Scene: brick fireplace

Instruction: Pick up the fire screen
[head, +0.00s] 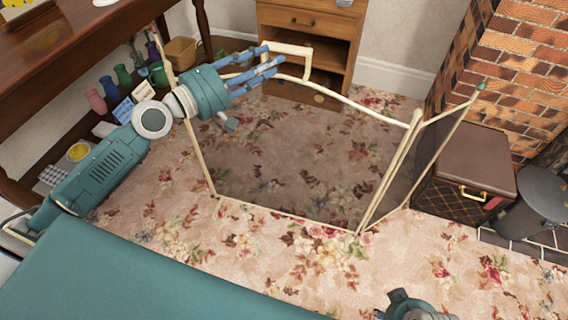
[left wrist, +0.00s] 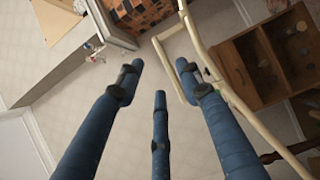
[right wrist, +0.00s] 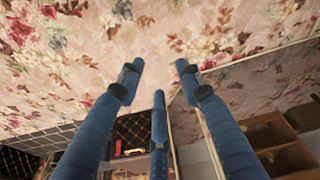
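The fire screen (head: 290,165) stands upright on the flowered carpet, with a cream frame, dark see-through mesh and folded side panels. A cream handle rises from its top edge. My left gripper (head: 272,60) is over the top edge, its blue fingers spread and pointing toward the handle. In the left wrist view the cream frame (left wrist: 226,90) passes beside the right finger; I cannot tell whether they touch. My right gripper (right wrist: 158,72) is open and empty over the carpet, with the screen's lower frame (right wrist: 262,52) to its right. In the head view its fingers are cut off.
A wooden cabinet (head: 305,20) stands behind the screen. A brown box (head: 465,165) and a dark metal bucket (head: 535,200) stand right, by the brick fireplace (head: 515,70). A wooden table (head: 75,50) is at left, with small vases below. Carpet in front is clear.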

